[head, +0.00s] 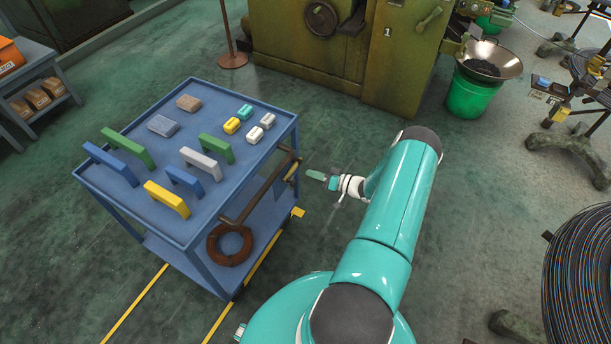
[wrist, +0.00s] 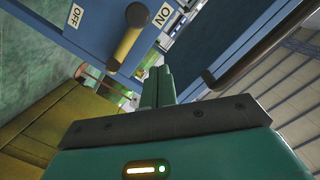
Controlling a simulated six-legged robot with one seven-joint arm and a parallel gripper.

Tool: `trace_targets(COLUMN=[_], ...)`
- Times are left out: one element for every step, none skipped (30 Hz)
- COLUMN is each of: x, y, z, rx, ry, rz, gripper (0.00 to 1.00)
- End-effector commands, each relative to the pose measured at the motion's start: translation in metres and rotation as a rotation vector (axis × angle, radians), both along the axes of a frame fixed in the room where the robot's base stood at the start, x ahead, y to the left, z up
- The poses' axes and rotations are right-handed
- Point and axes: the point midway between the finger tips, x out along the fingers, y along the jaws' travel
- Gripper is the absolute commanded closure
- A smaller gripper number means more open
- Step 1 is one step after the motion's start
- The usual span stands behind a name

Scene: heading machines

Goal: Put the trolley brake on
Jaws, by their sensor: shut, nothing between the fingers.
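The blue trolley (head: 190,225) stands left of my arm in the head view. In the wrist view its blue side panel (wrist: 100,38) carries an OFF label (wrist: 75,15) and an ON label (wrist: 162,15). A yellow-brown lever (wrist: 126,46) with a dark round end lies between the labels, slanting down and left in the picture. My gripper (head: 316,175) is just right of the trolley's right side, beside its push bar. In the wrist view its teal fingers (wrist: 157,88) are together and empty, below and right of the lever and seemingly apart from it.
A brown push bar (head: 256,192) sticks out along the trolley's right side; it also shows in the wrist view (wrist: 262,45). Several coloured handles and small blocks lie on the trolley top. A green machine (head: 345,60) and green bucket (head: 468,97) stand behind. Floor around my gripper is clear.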

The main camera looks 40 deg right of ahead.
Motion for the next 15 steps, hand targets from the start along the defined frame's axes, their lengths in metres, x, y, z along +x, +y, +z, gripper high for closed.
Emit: trace_targets(x=[-0.010,-0.015,-0.022,-0.027,-0.032,-0.038,-0.042,-0.046,-0.051,-0.053,-0.055,-0.058,-0.059,-0.059,-0.060], y=[-0.006,-0.008,-0.012,-0.015,-0.017,-0.020,-0.021,-0.023,-0.025,-0.026,-0.027,-0.027,-0.028,-0.028,-0.028], z=[0.002,0.003,0.004,0.004,0.005,0.006,0.006,0.006,0.007,0.007,0.007,0.007,0.008,0.008,0.008], rx=[-0.001,-0.001,-0.002,-0.002,-0.002,-0.001,-0.001,-0.002,-0.002,-0.001,-0.001,-0.001,-0.001,-0.001,0.000], ry=[-0.001,-0.001,-0.001,-0.002,-0.001,-0.002,-0.002,-0.002,-0.002,0.000,-0.001,-0.001,-0.001,-0.001,-0.002], rz=[-0.003,-0.002,-0.003,-0.002,-0.001,-0.001,-0.001,0.000,0.000,0.000,0.001,0.001,0.001,0.001,0.002], gripper=[1.00,1.00,1.00,1.00,1.00,1.00,1.00,1.00,1.00,1.00,1.00,1.00,1.00,1.00,1.00])
